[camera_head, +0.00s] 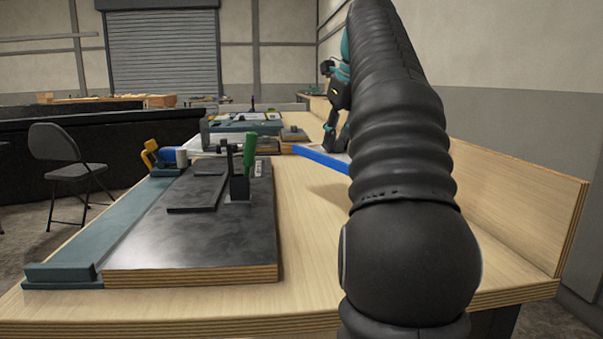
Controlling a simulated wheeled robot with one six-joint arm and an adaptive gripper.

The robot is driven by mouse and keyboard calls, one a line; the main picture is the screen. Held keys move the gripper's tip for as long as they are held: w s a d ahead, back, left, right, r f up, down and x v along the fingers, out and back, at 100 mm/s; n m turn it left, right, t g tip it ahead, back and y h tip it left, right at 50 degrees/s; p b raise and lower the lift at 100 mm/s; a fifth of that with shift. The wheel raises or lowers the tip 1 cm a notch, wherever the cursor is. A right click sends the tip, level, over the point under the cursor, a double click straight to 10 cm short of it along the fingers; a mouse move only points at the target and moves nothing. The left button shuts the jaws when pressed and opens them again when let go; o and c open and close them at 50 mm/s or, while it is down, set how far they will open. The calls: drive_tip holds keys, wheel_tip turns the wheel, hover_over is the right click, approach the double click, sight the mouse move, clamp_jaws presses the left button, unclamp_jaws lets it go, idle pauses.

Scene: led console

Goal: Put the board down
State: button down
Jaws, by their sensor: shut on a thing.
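A flat blue board (320,158) shows as a slanting strip left of my arm, above the wooden worktop. A soft shadow lies on the worktop below it, and its right part is hidden behind my arm. My gripper (338,138) is partly hidden by the arm; its dark lower part reaches down to the board and is shut on it. The fingertips do not show clearly.
A black panel with a plywood edge (190,274) lies at the front left, with a green-handled clamp (249,150) standing on it. A teal rail (105,240) runs beside it. The worktop (310,250) right of the panel is clear. A wooden back edge (520,215) stands on the right.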

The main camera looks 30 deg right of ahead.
sight(317, 147)
drive_tip(key=w+f, duration=0.2)
drive_tip(key=w, duration=0.1)
drive_tip(key=w+f, duration=0.1)
drive_tip(key=w, duration=0.2)
drive_tip(key=w+f, duration=0.2)
drive_tip(key=w, duration=0.1)
drive_tip(key=shift+w+a+f, duration=0.1)
drive_tip(key=shift+w+f, duration=0.1)
drive_tip(key=shift+f, duration=2.15)
drive_tip(key=shift+f, duration=0.1)
drive_tip(key=c, duration=1)
unclamp_jaws()
drive_tip(key=v, duration=0.7)
drive_tip(key=shift+s+r, duration=0.1)
drive_tip(key=shift+r, duration=0.2)
